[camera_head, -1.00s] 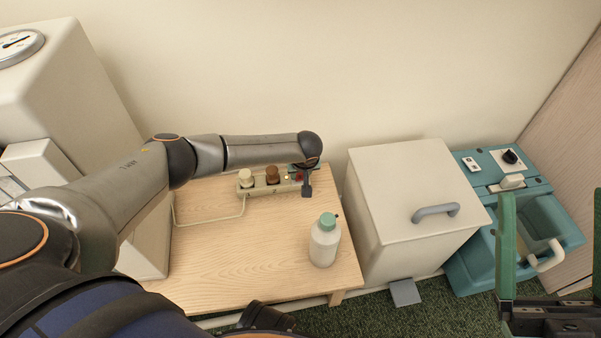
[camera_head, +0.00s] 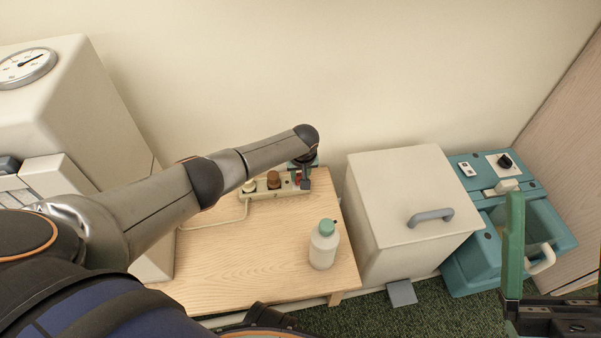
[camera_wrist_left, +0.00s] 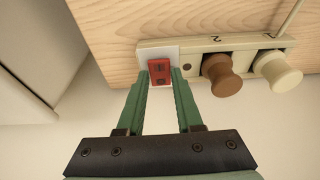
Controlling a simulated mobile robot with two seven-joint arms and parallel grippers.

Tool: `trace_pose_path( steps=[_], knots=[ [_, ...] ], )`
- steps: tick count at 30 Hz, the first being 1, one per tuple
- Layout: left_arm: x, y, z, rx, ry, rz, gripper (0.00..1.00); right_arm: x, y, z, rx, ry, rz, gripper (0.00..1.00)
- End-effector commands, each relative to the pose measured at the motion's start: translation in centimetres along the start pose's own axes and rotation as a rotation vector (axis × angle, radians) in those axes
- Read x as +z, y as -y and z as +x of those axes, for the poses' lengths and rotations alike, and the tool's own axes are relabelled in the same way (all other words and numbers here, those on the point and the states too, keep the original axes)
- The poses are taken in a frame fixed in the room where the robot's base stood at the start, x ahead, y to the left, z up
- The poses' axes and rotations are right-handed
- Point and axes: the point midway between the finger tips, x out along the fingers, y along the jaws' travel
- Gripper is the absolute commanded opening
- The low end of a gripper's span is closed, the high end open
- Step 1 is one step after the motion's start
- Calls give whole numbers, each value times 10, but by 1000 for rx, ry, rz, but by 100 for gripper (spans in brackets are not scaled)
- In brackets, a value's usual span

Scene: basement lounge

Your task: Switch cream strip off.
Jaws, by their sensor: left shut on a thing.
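The cream strip (camera_head: 262,193) lies along the back of the wooden table. It also shows in the left wrist view (camera_wrist_left: 207,43), with a brown plug (camera_wrist_left: 221,77), a cream plug (camera_wrist_left: 277,69) and a red switch (camera_wrist_left: 159,72) in a pale surround at one end. My left gripper (camera_wrist_left: 160,80) has its green fingers on either side of the red switch, shut on it; the exact contact is hard to see. In the head view my left gripper (camera_head: 304,178) covers part of the strip's right end. My right gripper (camera_head: 556,215) is open at the right edge, away from the strip.
A white bottle with a green cap (camera_head: 323,246) stands on the table (camera_head: 240,265) in front of the strip. A cream bin with a grey handle (camera_head: 405,195) and a teal unit (camera_head: 470,245) stand to the right. A cream machine with a gauge (camera_head: 75,100) stands at left.

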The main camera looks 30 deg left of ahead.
Motion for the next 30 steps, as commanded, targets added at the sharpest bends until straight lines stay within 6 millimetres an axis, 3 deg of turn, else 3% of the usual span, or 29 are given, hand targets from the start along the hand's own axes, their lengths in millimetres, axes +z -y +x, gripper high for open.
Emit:
trace_pose_path(
  steps=[9,18,19,26,30],
  knots=[
    [1,-4,-1,12,120,3,0,9,5,-9,-10,5,-8,87],
    [5,-4,-1,10,133,4,0,9,6,-8,-11,6,-8,87],
    [6,-4,-1,10,134,4,37,9,6,-8,-11,6,-8,87],
    [4,-2,0,7,129,3,63,9,6,-8,-10,6,-7,87],
    [3,-1,0,5,127,2,65,9,6,-8,-9,5,-6,87]
  ],
)
